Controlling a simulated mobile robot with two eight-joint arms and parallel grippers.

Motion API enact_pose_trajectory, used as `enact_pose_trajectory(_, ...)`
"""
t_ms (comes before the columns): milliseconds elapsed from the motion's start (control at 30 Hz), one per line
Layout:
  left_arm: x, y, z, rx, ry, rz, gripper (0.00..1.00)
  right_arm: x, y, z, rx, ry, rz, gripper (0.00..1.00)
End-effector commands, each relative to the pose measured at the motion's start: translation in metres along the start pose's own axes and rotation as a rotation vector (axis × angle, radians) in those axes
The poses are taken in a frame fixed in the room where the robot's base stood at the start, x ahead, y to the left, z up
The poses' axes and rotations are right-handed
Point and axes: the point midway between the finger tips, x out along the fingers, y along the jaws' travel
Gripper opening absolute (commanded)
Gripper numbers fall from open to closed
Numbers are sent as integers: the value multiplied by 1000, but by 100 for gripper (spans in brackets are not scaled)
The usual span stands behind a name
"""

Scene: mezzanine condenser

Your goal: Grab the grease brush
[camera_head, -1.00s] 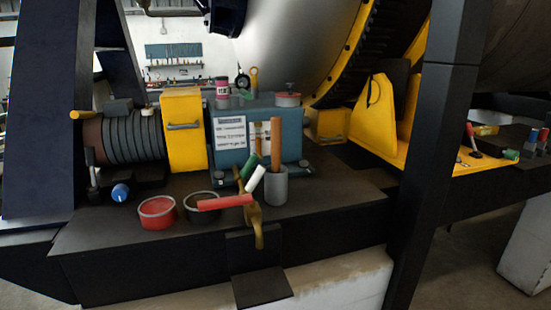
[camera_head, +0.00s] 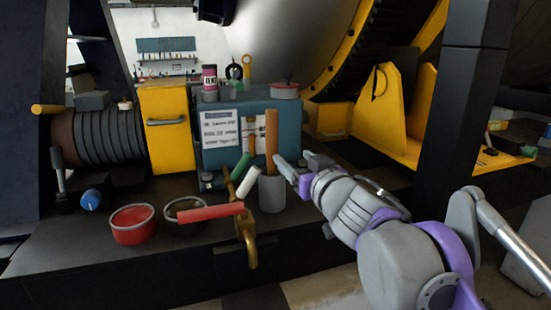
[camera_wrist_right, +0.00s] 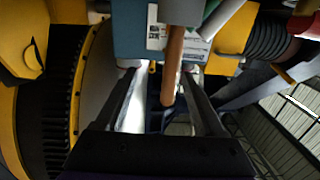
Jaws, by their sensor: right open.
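A long orange-brown wooden handle (camera_head: 272,133), which I take for the grease brush, stands upright in a grey cup (camera_head: 271,194) on the dark bench; its lower end is hidden in the cup. My right gripper (camera_head: 294,160) is open, just right of the handle and above the cup's rim. In the right wrist view the handle (camera_wrist_right: 172,65) appears between the two spread fingers of the right gripper (camera_wrist_right: 158,72), with its free end toward the palm. I see no contact; the exact depth is unclear. My left gripper is not in view.
Green and white handles (camera_head: 249,180) lean beside the cup. A red-handled tool (camera_head: 211,212) lies over a dark tin (camera_head: 184,230), near a red tin (camera_head: 133,224). A brass tool (camera_head: 247,230) hangs over the front edge. A blue box (camera_head: 222,158) stands behind.

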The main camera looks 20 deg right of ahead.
Motion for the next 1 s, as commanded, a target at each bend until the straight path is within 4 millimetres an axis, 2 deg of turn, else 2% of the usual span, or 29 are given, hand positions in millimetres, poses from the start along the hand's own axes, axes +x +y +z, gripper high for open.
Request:
enact_pose_trajectory(100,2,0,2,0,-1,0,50,4,-14,-21,1,27,-80,70)
enact_pose_trajectory(200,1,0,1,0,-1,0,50,12,-19,-27,3,34,-106,70)
enact_pose_trajectory(400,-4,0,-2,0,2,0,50,44,-23,-29,4,34,-108,70)
enact_pose_trajectory(667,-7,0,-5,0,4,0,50,66,-24,-28,3,34,-106,70)
enact_pose_trajectory(900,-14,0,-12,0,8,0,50,101,-27,-26,2,34,-106,70)
enact_pose_trajectory(1000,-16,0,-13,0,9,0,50,110,-27,-26,4,34,-105,70)
